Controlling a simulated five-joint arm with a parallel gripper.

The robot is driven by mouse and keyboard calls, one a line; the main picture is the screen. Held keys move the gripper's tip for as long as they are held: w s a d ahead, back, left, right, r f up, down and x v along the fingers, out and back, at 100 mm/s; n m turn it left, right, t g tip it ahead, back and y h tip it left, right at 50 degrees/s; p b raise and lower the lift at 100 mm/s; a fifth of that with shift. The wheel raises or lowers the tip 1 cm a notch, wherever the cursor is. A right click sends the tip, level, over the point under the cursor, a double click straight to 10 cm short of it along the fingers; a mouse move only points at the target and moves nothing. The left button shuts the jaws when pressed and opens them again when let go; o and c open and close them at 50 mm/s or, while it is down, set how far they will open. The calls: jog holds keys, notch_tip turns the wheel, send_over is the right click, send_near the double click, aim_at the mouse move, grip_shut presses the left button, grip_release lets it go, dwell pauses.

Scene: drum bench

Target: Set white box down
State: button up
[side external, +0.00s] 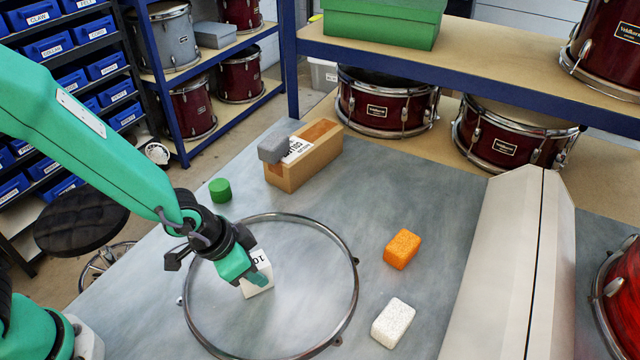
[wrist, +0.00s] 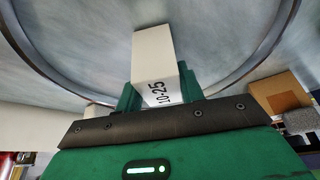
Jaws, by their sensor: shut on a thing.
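The white box (side external: 258,276) has dark printing on one face and is between the fingers of my gripper (side external: 243,270). In the side external view it appears within the outline of the metal drum hoop (side external: 354,296), over the grey bench top. Part of the box is hidden behind a finger in the side external view. I cannot tell whether its underside touches the bench.
An orange block (side external: 402,249) and a white speckled block (side external: 392,322) lie right of the hoop. A green cylinder (side external: 220,190) and a wooden box (side external: 310,160) with a grey block (side external: 273,148) stand behind it. A long pale case (side external: 500,270) bounds the right. Bench between is clear.

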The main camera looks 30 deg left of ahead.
jog(key=shift+f, duration=0.2)
jog(key=o, duration=1)
jog(key=shift+o, duration=0.2)
jog(key=shift+r, duration=0.15)
jog(key=shift+s+a+r, duration=0.15)
jog(key=shift+r, duration=0.45)
jog(key=v, duration=1)
jog(key=shift+r, duration=0.35)
jog(key=shift+s+a, duration=0.1)
jog(key=shift+a, duration=0.05)
